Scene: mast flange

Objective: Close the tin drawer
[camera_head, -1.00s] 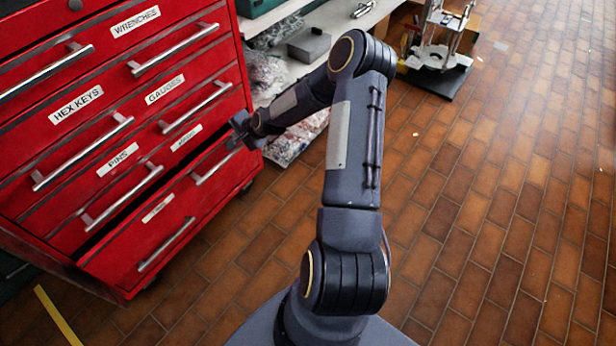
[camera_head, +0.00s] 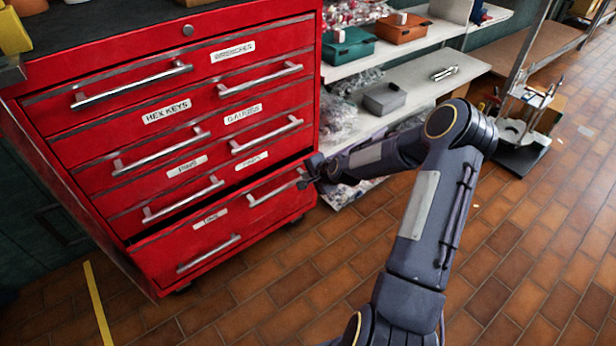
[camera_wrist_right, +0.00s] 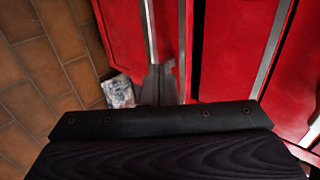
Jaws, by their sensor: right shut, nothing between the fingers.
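The tin drawer, which I take to be the lowest drawer (camera_head: 245,230) of the red cabinet, shows a dark gap above its front in the head view, so it stands part open. Its label (camera_head: 209,218) is too blurred to read surely. A silver handle (camera_head: 208,256) crosses its lower front. My right gripper (camera_head: 308,180) is at the right end of this front, beside another silver handle (camera_head: 275,189). In the right wrist view its fingers (camera_wrist_right: 159,84) are shut and empty, over the red fronts; contact is unclear. My left gripper is out of view.
Several upper drawers, with labels such as WRENCHES (camera_head: 233,51) and HEX KEYS (camera_head: 167,111), look shut. A shelf (camera_head: 425,85) with boxes and plastic-wrapped goods stands right of the cabinet. A metal stand (camera_head: 522,130) is farther right.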

